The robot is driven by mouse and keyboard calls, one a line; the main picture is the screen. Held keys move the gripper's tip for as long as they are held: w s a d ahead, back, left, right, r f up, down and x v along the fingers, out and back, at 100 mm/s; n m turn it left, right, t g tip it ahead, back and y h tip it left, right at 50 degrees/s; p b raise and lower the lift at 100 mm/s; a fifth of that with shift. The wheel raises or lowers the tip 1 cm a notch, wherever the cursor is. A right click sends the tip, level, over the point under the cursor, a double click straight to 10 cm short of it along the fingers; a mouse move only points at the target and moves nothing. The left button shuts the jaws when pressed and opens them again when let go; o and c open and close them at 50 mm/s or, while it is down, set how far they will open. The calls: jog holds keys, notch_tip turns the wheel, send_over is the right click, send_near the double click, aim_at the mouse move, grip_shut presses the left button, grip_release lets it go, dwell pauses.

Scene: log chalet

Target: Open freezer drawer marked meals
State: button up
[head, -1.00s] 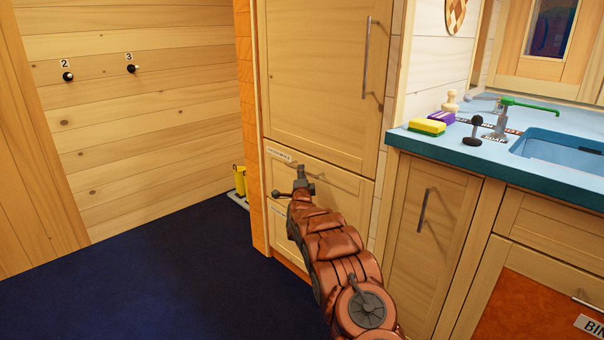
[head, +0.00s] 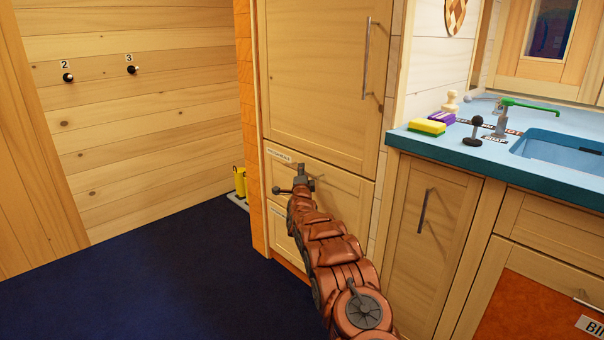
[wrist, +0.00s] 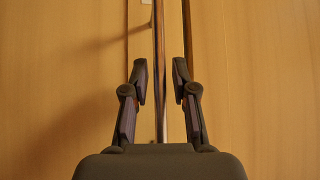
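The drawer front with a small white label (head: 279,155) sits below the tall cabinet door; the lettering is too small to read surely. My gripper (head: 301,176) is in front of this drawer, and my arm hides part of it. In the wrist view, my gripper (wrist: 162,75) is open, with a finger on each side of a slim metal handle bar (wrist: 160,45). The bar runs up the picture between the fingertips, and gaps show on both sides. A dark seam in the wood runs close to the bar. How deep the bar lies between the fingers I cannot tell.
The tall door (head: 318,70) above has a vertical handle (head: 366,58). To the right are a cabinet (head: 428,235) and a blue counter (head: 405,140) with a sponge (head: 427,126). A yellow object (head: 239,180) stands left of the drawers. Dark blue floor (head: 150,275) at left is clear.

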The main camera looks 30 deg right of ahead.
grip_shut()
dwell(0.5)
